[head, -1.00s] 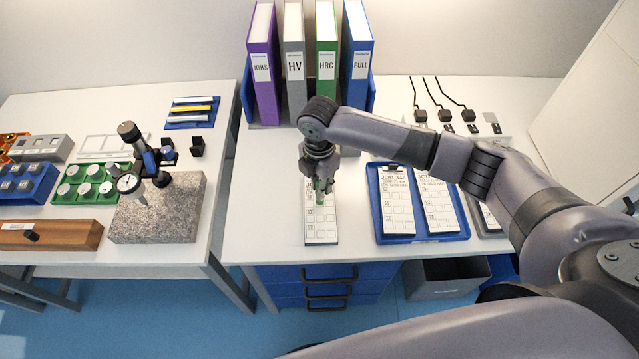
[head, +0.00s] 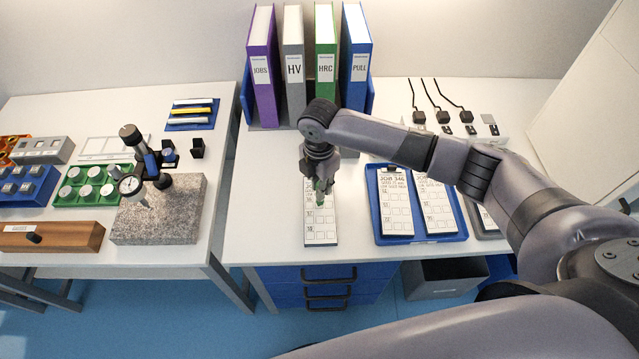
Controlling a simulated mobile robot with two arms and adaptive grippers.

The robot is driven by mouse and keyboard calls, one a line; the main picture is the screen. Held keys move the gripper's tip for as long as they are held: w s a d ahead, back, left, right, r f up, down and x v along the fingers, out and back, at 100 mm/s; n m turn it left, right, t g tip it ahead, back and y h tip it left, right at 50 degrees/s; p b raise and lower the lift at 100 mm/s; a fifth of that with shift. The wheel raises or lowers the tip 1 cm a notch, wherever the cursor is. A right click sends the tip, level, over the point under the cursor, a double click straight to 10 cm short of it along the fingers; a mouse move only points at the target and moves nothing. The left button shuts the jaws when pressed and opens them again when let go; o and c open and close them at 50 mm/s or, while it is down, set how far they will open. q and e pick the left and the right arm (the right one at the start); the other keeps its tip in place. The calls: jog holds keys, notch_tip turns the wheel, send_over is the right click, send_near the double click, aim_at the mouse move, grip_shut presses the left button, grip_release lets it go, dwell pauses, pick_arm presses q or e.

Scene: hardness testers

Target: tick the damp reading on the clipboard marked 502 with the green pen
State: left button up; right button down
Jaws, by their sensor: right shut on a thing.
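My right gripper (head: 321,180) is above a white clipboard (head: 320,232) on the right table. It is shut on the green pen (head: 320,197), which points down at the board's printed rows of boxes. I cannot tell whether the pen tip touches the sheet. The gripper and pen hide the upper part of this clipboard, so its number cannot be read. Another clipboard (head: 396,205), headed JOB 346, lies in a blue tray (head: 425,240) to the right, beside a second one (head: 436,205). My left gripper is not in view.
Purple, grey, green and blue binders (head: 262,75) stand at the back. Cables with small black plugs (head: 443,117) lie at the back right. The left table holds a granite block with a dial gauge stand (head: 160,215). The table left of the clipboard is clear.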

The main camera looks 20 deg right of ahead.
jog(key=shift+w+d, duration=0.1)
dwell(0.7)
jog(key=shift+r+p, duration=0.1)
jog(key=shift+p, duration=0.25)
jog(key=shift+r+p, duration=3)
jog(key=shift+p, duration=0.2)
